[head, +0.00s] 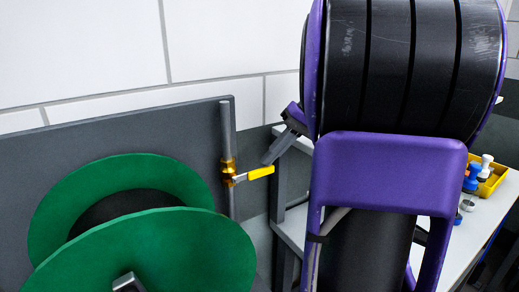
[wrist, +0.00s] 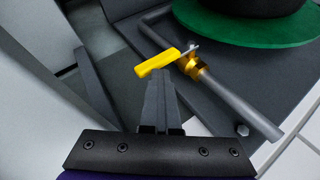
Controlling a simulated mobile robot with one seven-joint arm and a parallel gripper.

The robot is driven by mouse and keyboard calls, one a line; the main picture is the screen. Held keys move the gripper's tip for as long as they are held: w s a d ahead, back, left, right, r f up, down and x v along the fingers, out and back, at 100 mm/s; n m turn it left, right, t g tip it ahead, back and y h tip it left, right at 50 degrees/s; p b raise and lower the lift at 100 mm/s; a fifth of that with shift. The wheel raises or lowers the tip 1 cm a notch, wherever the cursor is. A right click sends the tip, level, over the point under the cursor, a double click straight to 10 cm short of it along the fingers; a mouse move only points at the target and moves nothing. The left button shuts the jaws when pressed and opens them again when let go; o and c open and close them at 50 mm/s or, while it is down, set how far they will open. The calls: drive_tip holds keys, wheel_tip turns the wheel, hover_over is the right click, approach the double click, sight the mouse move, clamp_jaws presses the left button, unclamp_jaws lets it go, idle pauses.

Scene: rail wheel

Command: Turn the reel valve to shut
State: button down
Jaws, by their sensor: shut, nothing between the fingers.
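The reel valve is a brass body (head: 228,169) on a grey upright pipe (head: 227,125), just right of the green reel. Its yellow lever (head: 260,173) sticks out to the right, roughly across the pipe. In the wrist view the lever (wrist: 157,62) lies just beyond my fingertips and the brass body (wrist: 190,65) is to its right. My gripper (head: 268,158) is shut and empty, its tips close to the lever's outer end in the head view; it also shows in the wrist view (wrist: 160,76). I cannot tell whether the tips touch the lever.
A green reel (head: 150,250) stands left of the pipe, before a dark grey panel (head: 130,130). A light bench (head: 485,215) at right holds a yellow bin (head: 492,180) and small blue and white items. My purple and black arm hides much of the right side.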

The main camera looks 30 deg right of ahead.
drive_tip(key=shift+s+d+f, duration=0.1)
drive_tip(key=shift+f, duration=0.55)
drive_tip(key=shift+s+a+f+b, duration=0.1)
drive_tip(key=shift+a+f+b, duration=0.25)
drive_tip(key=shift+a+b, duration=0.3)
drive_tip(key=shift+d+r, duration=0.15)
drive_tip(key=shift+r, duration=0.05)
drive_tip(key=p+v, duration=0.3)
drive_tip(key=v, duration=1.5)
drive_tip(key=shift+r, duration=0.5)
drive_tip(key=shift+s, duration=0.15)
